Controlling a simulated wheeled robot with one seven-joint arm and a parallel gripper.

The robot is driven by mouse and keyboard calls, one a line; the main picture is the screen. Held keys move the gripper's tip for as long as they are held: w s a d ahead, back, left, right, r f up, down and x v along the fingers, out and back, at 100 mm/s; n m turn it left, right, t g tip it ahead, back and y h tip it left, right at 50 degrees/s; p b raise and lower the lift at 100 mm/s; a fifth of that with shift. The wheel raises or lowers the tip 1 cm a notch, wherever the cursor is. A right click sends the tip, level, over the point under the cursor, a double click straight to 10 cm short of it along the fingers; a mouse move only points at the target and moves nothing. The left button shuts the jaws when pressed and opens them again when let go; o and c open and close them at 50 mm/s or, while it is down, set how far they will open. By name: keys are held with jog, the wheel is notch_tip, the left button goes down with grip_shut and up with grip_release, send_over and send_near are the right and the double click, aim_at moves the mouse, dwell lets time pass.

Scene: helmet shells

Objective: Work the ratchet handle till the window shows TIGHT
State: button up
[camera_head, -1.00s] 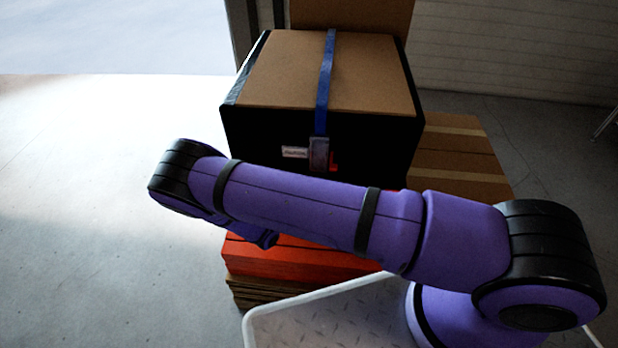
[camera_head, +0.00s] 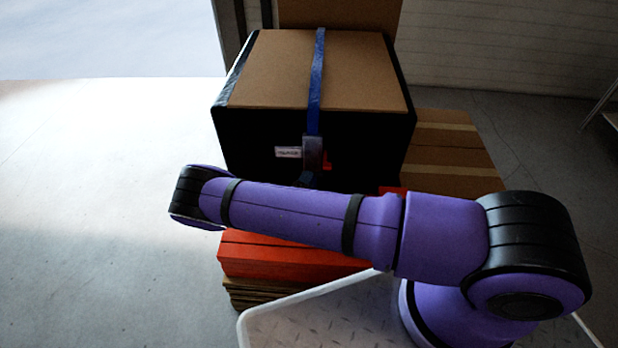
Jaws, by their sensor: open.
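A blue strap (camera_head: 317,80) runs over the top of a black-sided box with a brown cardboard top (camera_head: 270,80) and down its front. A grey ratchet (camera_head: 313,150) sits on the strap at the front face, with a small red part (camera_head: 327,161) at its right. A short blue piece (camera_head: 306,178) shows just below the ratchet. A small white label or window (camera_head: 288,153) is left of the ratchet; its lettering is too small to read. My purple arm crosses in front, just below the ratchet. My gripper is hidden behind the arm.
The box rests on a stack with red-orange layers (camera_head: 290,262) and brown sheets below. More cardboard boxes (camera_head: 450,150) stand behind at the right. A white tray-like surface (camera_head: 330,310) is in front. The floor at left is clear.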

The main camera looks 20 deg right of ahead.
jog(key=shift+x, duration=0.85)
jog(key=shift+c, duration=0.2)
grip_shut()
jog(key=shift+s, duration=0.15)
jog(key=s+a+r+n+g+y, duration=0.3)
jog(key=s+r+g+y, duration=0.3)
jog(key=s+r+g, duration=0.2)
jog(key=shift+s+a+r+n+y, duration=0.3)
jog(key=shift+s+a+r, duration=0.25)
jog(key=shift+r, duration=0.4)
jog(key=shift+d, duration=0.1)
